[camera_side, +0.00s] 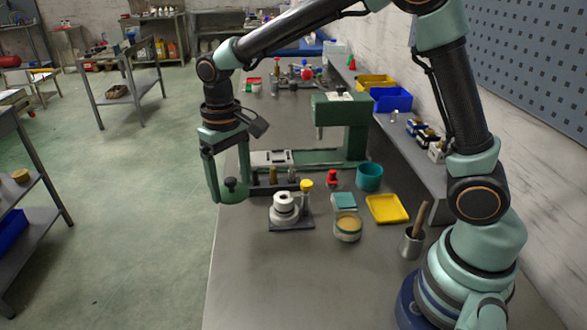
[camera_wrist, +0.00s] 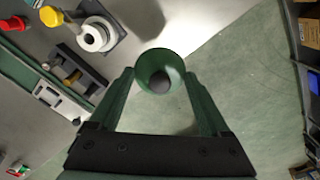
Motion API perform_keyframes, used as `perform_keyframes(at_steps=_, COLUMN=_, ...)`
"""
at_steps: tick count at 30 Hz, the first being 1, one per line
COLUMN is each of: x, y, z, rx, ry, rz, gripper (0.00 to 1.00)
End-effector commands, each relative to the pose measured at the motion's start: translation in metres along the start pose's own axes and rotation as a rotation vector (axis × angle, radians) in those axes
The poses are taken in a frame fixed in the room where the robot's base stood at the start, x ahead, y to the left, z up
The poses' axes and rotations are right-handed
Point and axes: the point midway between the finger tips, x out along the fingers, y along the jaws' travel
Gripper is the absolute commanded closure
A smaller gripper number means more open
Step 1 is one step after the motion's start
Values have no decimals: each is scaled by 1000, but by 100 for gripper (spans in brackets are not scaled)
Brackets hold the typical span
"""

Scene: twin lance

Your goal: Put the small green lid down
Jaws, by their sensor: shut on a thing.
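The small green lid (camera_side: 235,195) has a dark round knob on top and hangs between the fingers of my gripper (camera_side: 229,187) at the table's left edge in the side view. In the wrist view the lid (camera_wrist: 160,64) sits between the two fingertips, knob facing the camera. My gripper (camera_wrist: 159,76) is shut on it. The lid looks clear of the table, with green floor behind it in the wrist view. Its exact height cannot be told.
A white stepped piece (camera_side: 285,205) on a dark plate stands right of the lid. A dark rack (camera_side: 262,188) and a green press (camera_side: 355,125) stand behind. A tan-topped jar (camera_side: 348,226) and yellow tray (camera_side: 387,208) stand further right. The front table area (camera_side: 270,285) is clear.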

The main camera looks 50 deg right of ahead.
Motion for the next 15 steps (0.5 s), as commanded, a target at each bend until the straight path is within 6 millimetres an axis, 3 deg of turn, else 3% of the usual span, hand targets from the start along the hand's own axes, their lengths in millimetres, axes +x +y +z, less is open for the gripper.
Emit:
perform_keyframes(at_steps=9, x=79, y=1, z=2, rx=0, ry=-6, rz=2, gripper=73)
perform_keyframes(at_steps=15, x=108, y=1, z=1, rx=0, ry=-2, rz=0, gripper=73)
